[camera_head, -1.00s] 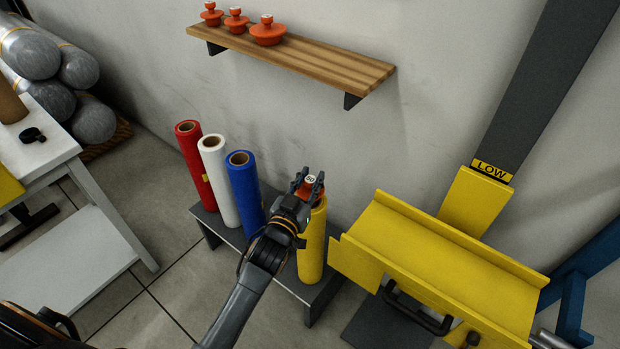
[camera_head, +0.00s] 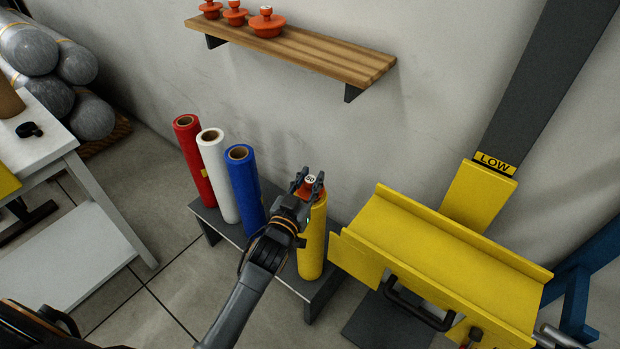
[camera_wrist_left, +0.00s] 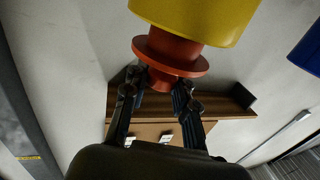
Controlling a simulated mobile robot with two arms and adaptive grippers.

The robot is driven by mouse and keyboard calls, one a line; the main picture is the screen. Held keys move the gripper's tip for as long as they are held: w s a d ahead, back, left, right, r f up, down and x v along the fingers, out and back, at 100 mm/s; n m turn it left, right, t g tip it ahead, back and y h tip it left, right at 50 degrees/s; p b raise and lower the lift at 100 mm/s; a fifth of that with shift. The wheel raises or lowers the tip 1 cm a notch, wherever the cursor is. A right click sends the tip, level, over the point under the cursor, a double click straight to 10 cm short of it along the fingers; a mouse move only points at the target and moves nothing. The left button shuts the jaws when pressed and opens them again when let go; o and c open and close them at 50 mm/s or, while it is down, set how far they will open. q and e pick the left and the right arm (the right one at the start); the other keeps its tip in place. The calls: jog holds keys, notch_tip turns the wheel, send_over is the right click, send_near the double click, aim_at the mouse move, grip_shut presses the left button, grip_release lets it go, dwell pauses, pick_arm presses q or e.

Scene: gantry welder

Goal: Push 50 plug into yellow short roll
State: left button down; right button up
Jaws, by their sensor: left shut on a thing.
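The yellow short roll (camera_head: 313,245) stands upright on a low dark bench. The orange plug marked 50 (camera_head: 309,180) is at its top end. My left gripper (camera_head: 308,184) is shut on the plug's knob, its fingers on either side. My right gripper is not in view.
Blue (camera_head: 245,190), white (camera_head: 218,175) and red (camera_head: 194,160) rolls stand left on the low bench (camera_head: 212,218). A wooden shelf (camera_head: 320,58) with three orange plugs (camera_head: 267,23) hangs above. A yellow trough (camera_head: 440,250) stands close on the right.

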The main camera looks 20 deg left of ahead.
pick_arm(q)
jog(key=shift+f+b, duration=0.6)
jog(key=shift+f, duration=0.35)
jog(key=c, duration=1)
grip_release()
jog(key=shift+r, duration=0.1)
